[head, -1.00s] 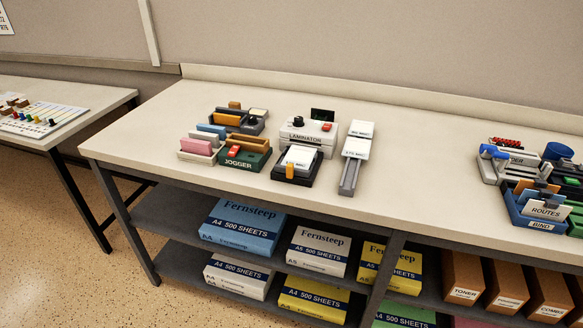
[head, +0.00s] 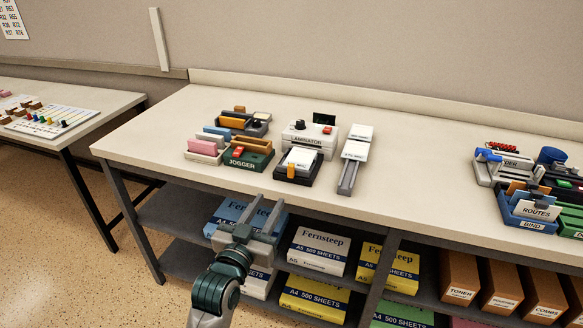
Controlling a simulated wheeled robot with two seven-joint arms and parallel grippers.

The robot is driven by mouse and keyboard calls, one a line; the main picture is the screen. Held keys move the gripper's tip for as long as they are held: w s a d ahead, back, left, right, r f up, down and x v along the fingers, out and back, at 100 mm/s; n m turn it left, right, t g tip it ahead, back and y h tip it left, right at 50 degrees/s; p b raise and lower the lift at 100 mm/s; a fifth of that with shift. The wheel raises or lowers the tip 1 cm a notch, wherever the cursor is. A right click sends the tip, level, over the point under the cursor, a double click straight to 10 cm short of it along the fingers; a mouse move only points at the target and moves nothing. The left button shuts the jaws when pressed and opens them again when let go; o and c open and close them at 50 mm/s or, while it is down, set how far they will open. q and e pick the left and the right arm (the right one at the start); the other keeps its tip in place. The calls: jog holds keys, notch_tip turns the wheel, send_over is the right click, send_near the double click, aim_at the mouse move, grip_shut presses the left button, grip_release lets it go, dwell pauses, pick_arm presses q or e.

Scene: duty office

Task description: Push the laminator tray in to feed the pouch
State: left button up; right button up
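The white laminator (head: 308,139), labelled LAMINATOR, stands on the bench with a dark knob, a red button and a small dark display. Its black tray (head: 299,170) sticks out at the front, with a white pouch (head: 300,159) lying on it and an orange tab (head: 291,172) at its front edge. My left gripper (head: 263,215) is in front of the bench's front edge, below and left of the tray. Its two fingers point up and stand apart with nothing between them. My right gripper is not in view.
A green jogger (head: 248,160) stands close left of the tray, and a grey rail with white cards (head: 346,178) lies close right. The bench top (head: 420,177) is clear farther right, up to the binder group (head: 529,210). Paper packs (head: 318,250) fill the shelf below.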

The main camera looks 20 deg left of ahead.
aim_at(290, 168)
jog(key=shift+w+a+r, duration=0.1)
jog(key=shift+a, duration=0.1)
